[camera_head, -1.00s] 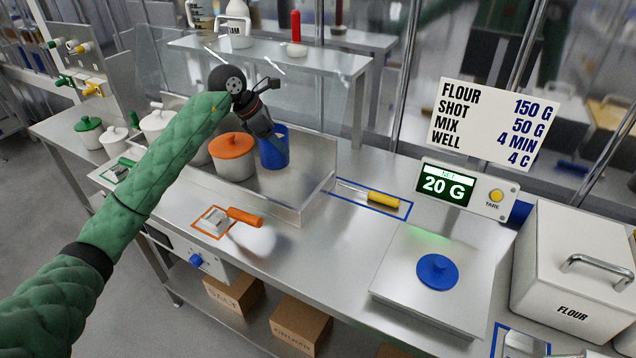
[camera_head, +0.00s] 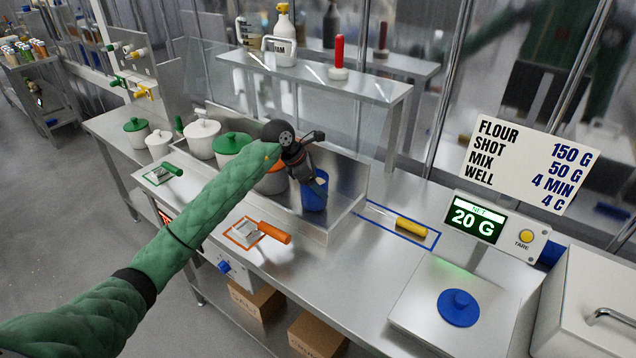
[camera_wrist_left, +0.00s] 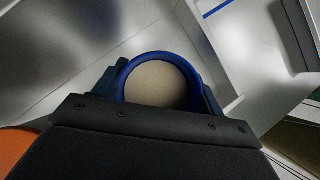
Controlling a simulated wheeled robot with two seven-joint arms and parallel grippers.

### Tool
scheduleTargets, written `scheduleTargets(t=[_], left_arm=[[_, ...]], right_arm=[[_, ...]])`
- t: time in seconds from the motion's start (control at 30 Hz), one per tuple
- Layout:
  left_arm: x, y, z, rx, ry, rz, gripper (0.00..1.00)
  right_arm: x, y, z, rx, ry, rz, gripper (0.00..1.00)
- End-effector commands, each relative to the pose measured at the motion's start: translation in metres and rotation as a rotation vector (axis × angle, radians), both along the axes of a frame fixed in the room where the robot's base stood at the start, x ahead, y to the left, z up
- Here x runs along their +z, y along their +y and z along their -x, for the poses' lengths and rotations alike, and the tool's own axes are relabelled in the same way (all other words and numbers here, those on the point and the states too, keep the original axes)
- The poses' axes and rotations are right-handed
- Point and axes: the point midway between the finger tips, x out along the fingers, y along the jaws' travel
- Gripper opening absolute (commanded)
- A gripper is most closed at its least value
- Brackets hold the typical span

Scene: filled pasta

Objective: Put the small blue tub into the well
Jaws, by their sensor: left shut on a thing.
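The small blue tub (camera_head: 313,197) is at the right end of the steel well (camera_head: 345,214), right of the orange-lidded pot. My left gripper (camera_head: 312,178) is shut on the tub from above, with the tub's rim between its fingers. In the left wrist view the tub's round blue rim (camera_wrist_left: 123,73) surrounds a pale beige content or bottom, with a finger on each side. The well's walls show around it there. I cannot tell whether the tub's base touches the well floor. My right gripper is not in view.
A pot with an orange lid (camera_head: 272,182) stands left of the tub, partly behind my arm. Green- and white-lidded pots stand farther left. An orange-handled scraper (camera_head: 262,232) and a yellow-handled tool (camera_head: 411,226) lie in front and right. A blue lid (camera_head: 459,307) lies on the scale reading 20 G.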

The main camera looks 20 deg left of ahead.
Motion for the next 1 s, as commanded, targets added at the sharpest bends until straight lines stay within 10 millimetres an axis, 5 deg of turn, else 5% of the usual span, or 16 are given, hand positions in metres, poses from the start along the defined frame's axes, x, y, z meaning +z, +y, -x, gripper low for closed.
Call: scheduleTargets(t=[0.57, 0.6, 0.67, 1.0], left_arm=[[-0.013, 0.000, 0.000, -0.001, -0.001, 0.001, 0.32], [-0.013, 0.000, 0.000, -0.001, 0.000, 0.000, 0.76], [-0.013, 0.000, 0.000, -0.001, 0.000, 0.000, 0.88], [-0.013, 0.000, 0.000, 0.000, 0.000, 0.000, 0.92]], right_arm=[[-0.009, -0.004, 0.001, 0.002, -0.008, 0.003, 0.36], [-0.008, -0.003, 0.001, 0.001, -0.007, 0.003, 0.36], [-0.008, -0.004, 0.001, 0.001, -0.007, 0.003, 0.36], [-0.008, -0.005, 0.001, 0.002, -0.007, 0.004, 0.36]])
